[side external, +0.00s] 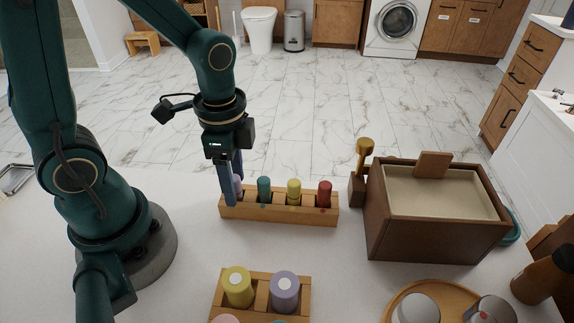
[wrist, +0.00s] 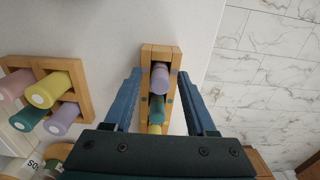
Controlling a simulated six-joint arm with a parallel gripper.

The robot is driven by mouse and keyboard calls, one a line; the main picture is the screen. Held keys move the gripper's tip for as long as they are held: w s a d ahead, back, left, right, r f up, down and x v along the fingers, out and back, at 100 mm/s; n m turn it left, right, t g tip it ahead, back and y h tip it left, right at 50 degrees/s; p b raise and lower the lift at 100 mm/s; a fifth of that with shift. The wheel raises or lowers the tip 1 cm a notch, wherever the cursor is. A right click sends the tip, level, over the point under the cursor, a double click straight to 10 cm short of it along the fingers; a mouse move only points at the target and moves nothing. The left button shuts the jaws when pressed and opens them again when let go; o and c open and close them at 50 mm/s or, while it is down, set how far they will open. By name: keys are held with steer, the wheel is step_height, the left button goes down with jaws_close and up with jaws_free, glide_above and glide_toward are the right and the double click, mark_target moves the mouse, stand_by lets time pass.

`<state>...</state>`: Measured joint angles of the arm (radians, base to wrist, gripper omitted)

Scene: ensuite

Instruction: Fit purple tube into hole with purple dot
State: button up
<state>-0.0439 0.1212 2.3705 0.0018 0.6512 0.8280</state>
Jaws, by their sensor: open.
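The purple tube (side external: 238,184) stands at the left end of the long wooden rack (side external: 282,212), partly hidden by a finger in the side view. In the wrist view the purple tube (wrist: 160,77) rises from the rack's end slot, with small purple marks (wrist: 174,72) on the wood beside it. My gripper (side external: 234,192) is open, its blue fingers pointing down on both sides of the tube. The wrist view shows a gap between each finger and the tube. The seating depth is hidden. Teal (side external: 264,188), yellow (side external: 293,190) and red (side external: 324,193) tubes stand along the same rack.
A second wooden block (side external: 261,292) in front holds wider yellow, purple, pink and teal cylinders. A brown box (side external: 425,222) and a small stand with a gold-coloured piece (side external: 363,155) are right of the rack. A round wooden tray (side external: 395,300) is at front right.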

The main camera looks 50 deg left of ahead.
mark_target(234, 177)
steer(key=shift+r, duration=0.1)
steer(key=s+r+n+t, duration=0.3)
steer(key=r+n+t, duration=0.2)
steer(key=r+n, duration=0.4)
step_height(234, 177, up, 2)
steer(key=shift+d+r+t, duration=0.1)
steer(key=shift+d+t, duration=0.2)
steer(key=shift+d, duration=0.15)
stand_by(1.5)
